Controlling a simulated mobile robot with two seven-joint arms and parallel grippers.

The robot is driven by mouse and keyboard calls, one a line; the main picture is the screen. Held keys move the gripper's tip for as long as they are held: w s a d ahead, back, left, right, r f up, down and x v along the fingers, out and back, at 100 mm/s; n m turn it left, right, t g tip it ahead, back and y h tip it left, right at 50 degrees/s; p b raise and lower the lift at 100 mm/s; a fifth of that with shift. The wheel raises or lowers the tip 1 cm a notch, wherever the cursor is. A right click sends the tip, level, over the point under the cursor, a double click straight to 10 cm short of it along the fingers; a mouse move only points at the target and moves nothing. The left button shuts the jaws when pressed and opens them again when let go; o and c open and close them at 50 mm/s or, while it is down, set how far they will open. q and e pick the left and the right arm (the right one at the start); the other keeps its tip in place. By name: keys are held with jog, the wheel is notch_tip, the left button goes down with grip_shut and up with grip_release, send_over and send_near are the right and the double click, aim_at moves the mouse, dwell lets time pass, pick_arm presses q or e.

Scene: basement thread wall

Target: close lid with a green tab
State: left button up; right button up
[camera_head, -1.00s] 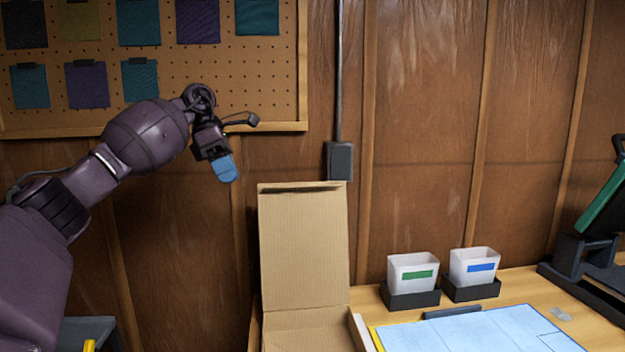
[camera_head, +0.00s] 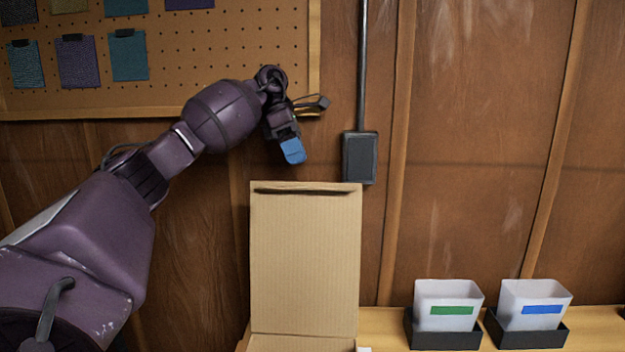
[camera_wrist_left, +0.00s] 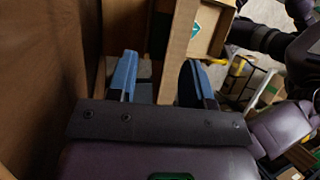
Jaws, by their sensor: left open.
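A cardboard box stands at the bottom of the head view with its lid (camera_head: 305,255) raised upright; the box's inside is mostly cut off by the frame. I see no green tab on the lid's facing side. In the left wrist view, a cardboard edge (camera_wrist_left: 181,45) lies ahead of the fingers, with a small teal-green patch (camera_wrist_left: 195,29) beside it. My left gripper (camera_head: 292,151), with blue fingertips, is above the lid's top edge and appears apart from it. In the wrist view, the left gripper's fingers (camera_wrist_left: 160,80) are open with nothing clearly held. My right gripper is not in view.
Two white bins, one with a green label (camera_head: 447,295) and one with a blue label (camera_head: 535,298), stand in black holders right of the box. A dark wall box (camera_head: 360,157) with a conduit is close right of my left gripper. A pegboard (camera_head: 225,40) hangs upper left.

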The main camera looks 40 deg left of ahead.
aim_at(309, 187)
pick_arm(q)
jog(key=x, duration=0.6)
jog(key=shift+f, duration=0.25)
jog(key=shift+d, duration=0.1)
grip_shut()
